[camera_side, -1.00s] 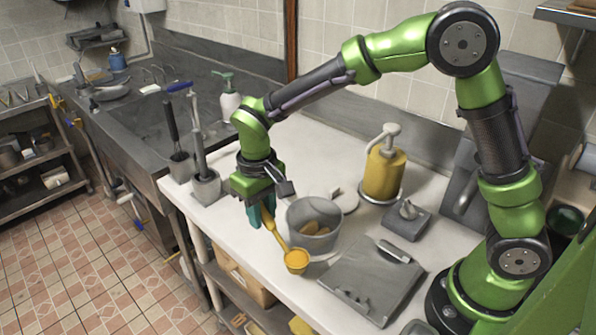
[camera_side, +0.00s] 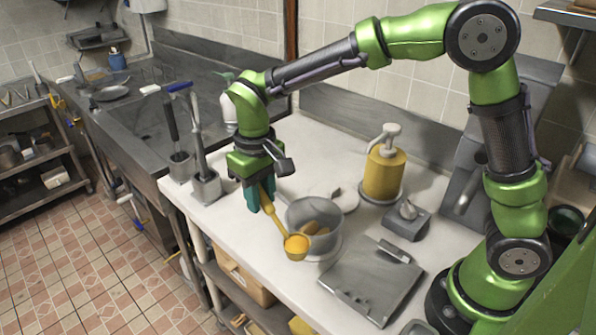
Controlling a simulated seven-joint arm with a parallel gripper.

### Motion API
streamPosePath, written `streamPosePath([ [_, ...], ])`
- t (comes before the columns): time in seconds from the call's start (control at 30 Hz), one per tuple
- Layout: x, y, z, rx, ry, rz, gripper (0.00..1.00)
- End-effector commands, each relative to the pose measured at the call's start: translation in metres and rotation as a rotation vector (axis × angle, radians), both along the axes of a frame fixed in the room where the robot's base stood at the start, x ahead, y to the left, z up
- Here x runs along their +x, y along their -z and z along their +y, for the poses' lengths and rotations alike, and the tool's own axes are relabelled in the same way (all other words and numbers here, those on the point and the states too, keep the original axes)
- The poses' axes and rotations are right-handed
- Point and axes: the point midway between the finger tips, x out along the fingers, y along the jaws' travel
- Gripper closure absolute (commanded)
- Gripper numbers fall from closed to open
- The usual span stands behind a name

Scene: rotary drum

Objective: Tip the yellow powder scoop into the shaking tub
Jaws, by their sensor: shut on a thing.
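The yellow powder scoop (camera_side: 296,246) has a long handle and a round bowl. My gripper (camera_side: 260,200) is shut on its handle and points down. The scoop slopes down to the right, with its bowl at the near left rim of the grey tub (camera_side: 318,243). The bowl overlaps the tub's wall in the picture; I cannot tell whether they touch. The bowl's opening faces up and its inside looks yellow. Several yellow-brown pieces (camera_side: 315,229) lie in the tub. The tub stands upright on the white counter.
A yellow pump bottle (camera_side: 384,172) stands behind the tub on the white counter (camera_side: 235,235). A grey block with a knob (camera_side: 407,220) and a flat grey plate (camera_side: 370,280) lie to the right. Long-handled tools in grey holders (camera_side: 204,185) stand at left.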

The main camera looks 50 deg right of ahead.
Motion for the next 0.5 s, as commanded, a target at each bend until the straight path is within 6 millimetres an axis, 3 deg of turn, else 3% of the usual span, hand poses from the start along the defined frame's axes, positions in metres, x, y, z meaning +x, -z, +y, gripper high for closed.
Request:
streamPosePath([
  [0.1,0.001,-0.036,0.000,0.003,0.000,-0.009,1.00],
  [0.3,0.001,-0.085,0.000,0.002,0.000,-0.007,1.00],
  [0.43,0.002,-0.108,-0.001,0.002,0.002,-0.005,1.00],
  [0.5,0.016,-0.105,-0.010,0.001,0.005,0.001,1.00],
])
